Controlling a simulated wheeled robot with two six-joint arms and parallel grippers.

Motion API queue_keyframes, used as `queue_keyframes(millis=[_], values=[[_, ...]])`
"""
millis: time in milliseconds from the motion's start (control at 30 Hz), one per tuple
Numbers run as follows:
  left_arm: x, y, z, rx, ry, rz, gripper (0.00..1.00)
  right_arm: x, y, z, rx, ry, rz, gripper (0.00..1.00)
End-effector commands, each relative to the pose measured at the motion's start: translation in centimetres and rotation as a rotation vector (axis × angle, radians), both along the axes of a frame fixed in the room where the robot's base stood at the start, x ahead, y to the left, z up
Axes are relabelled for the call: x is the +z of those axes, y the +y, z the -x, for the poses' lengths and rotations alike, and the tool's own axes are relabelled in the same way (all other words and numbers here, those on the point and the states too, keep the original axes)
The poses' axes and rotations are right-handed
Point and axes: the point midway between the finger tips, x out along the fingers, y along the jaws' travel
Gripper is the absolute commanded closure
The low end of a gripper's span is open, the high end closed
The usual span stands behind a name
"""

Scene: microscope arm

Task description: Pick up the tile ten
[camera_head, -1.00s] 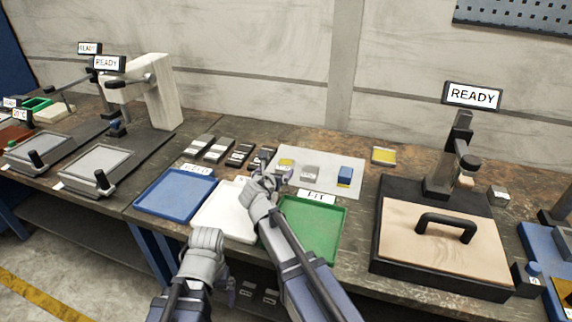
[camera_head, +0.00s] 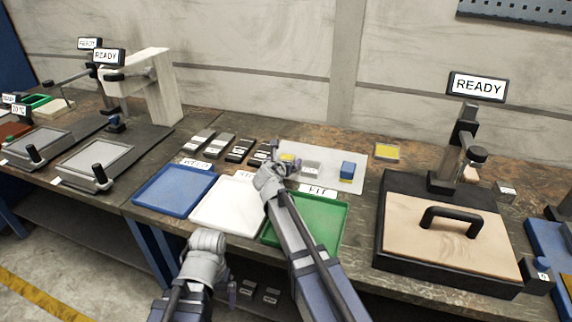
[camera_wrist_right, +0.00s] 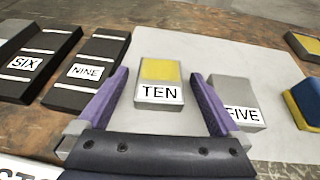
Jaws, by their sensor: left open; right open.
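Tile ten (camera_wrist_right: 159,83), a grey block with a yellow top and a "TEN" label, lies on the pale mat (camera_wrist_right: 195,45). In the head view its yellow top (camera_head: 287,158) shows just beyond my right gripper (camera_head: 277,167), which partly covers it. In the right wrist view my right gripper (camera_wrist_right: 160,95) is open, one purple finger on each side of the tile, with gaps to it. Tile five (camera_wrist_right: 236,100) lies close by the right finger. My left gripper (camera_head: 232,291) is low in front of the bench, away from the tiles.
Tiles nine (camera_wrist_right: 92,70) and six (camera_wrist_right: 30,65) lie left of the mat. A blue-and-yellow block (camera_head: 347,171) is on the mat. Blue (camera_head: 172,190), white (camera_head: 225,207) and green (camera_head: 330,222) trays stand in front. A press-like station (camera_head: 382,235) stands right.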

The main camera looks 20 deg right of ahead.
Motion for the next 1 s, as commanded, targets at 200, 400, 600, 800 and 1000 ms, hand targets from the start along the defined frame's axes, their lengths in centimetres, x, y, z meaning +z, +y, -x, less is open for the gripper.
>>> queue_keyframes(millis=[200,400,600,800,1000], values=[[0.06,0.01,0.0,0.0,0.0,0.0,0.0,0.08,0.03,0.07,0.0,0.0,0.0,0.14],[0.06,0.01,0.0,0.0,0.0,0.0,0.0,0.07,0.04,0.08,0.0,0.0,0.0,0.36],[0.06,0.01,0.0,0.0,0.0,0.0,0.0,0.07,0.04,0.08,0.0,0.0,0.0,0.58],[0.06,0.01,0.0,0.0,0.0,0.0,0.0,0.06,0.04,0.09,0.0,0.0,0.0,0.81],[0.06,0.01,0.0,0.0,0.0,0.0,0.0,0.06,0.04,0.09,0.0,0.0,0.0,1.0]])
